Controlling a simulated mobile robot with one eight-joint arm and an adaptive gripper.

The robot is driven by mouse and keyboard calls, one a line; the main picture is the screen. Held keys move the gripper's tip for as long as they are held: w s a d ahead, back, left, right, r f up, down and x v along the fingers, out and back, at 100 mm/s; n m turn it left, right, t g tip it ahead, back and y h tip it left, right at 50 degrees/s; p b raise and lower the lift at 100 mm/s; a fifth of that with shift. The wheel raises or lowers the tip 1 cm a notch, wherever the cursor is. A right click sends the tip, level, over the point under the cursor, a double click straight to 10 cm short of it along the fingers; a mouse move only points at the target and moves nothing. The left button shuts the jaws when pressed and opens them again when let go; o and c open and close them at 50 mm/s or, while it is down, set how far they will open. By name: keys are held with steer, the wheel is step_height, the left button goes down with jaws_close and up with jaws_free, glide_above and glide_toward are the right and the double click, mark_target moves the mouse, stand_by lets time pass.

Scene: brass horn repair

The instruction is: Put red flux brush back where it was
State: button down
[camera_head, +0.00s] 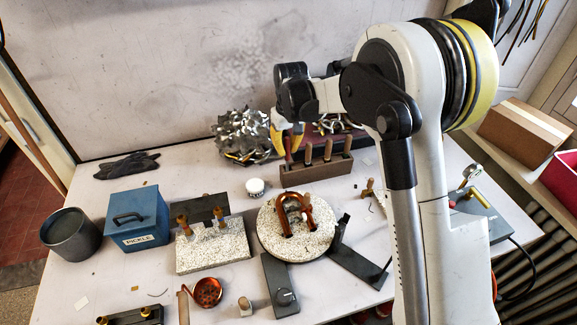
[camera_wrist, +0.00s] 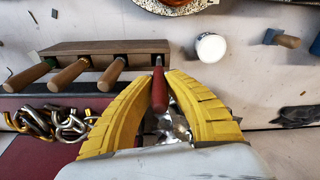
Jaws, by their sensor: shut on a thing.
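The red flux brush (camera_wrist: 158,92) is between the yellow fingers of my gripper (camera_wrist: 160,80) in the wrist view. Its far end meets a dark slot at the end of the wooden rack (camera_wrist: 100,47); I cannot tell how deep it sits. In the head view the red handle (camera_head: 288,150) stands about upright at the left end of the rack (camera_head: 318,173), below my yellow gripper (camera_head: 284,132). My gripper is shut on the handle. The brush's lower end is hidden.
Several wooden-handled tools (camera_head: 327,152) stand in the rack's other slots. A heap of shiny metal scraps (camera_head: 242,135) lies left of the rack. A white jar (camera_head: 255,187) stands in front of it. A round speckled board (camera_head: 312,241) is nearer. The pickle box (camera_head: 138,218) is left.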

mark_target(287, 159)
steer(key=shift+d+f+b, duration=0.1)
steer(key=shift+f+b, duration=0.45)
steer(key=shift+f, duration=1.7)
steer(key=shift+f, duration=0.25)
steer(key=c, duration=1.4)
jaws_free()
steer(key=shift+c, duration=0.2)
steer(key=shift+r, duration=0.1)
steer(key=shift+r, duration=0.1)
